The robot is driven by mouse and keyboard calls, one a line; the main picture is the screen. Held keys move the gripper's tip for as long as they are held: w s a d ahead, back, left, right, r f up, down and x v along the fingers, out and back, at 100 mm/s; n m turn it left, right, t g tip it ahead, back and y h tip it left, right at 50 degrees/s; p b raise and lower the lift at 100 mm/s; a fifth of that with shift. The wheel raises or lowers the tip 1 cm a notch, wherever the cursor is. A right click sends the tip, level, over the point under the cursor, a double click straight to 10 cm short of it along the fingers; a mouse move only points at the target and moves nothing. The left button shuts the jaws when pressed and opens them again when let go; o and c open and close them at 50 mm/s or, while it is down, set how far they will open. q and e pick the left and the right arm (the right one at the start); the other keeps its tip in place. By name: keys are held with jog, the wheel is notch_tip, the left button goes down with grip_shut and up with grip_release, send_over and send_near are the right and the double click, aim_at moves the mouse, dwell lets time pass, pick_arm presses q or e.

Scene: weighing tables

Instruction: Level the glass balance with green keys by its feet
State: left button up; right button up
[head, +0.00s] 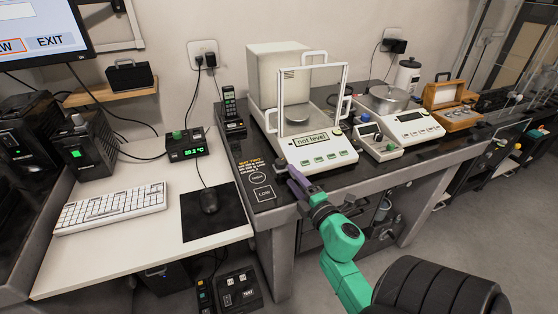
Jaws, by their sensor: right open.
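The glass balance with green keys (320,156) stands on the dark weighing table. Its display reads "not level". Its glass chamber (312,97) has a pan (298,114) inside. My right gripper (292,178) is at the table's front edge, by the balance's front left corner, and is open. Whether it touches the foot there is too small to tell. The balance's other feet are hidden. My left gripper is not in view.
A second balance (412,117), a small device (380,143) and a wooden weight box (445,96) stand to the right. A cordless phone (230,108) stands left of the balance. A keyboard (112,208) and mouse (209,201) are on the white desk.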

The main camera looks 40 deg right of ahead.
aim_at(282, 167)
jog(key=x, duration=0.8)
jog(key=shift+w, duration=0.1)
jog(key=shift+c, duration=0.2)
grip_shut()
jog(key=shift+f+m+g+h, duration=0.1)
jog(key=shift+m+g+h, duration=0.2)
jog(key=shift+m+h, duration=0.65)
jog(key=shift+h, duration=0.25)
jog(key=shift+o, duration=0.2)
grip_release()
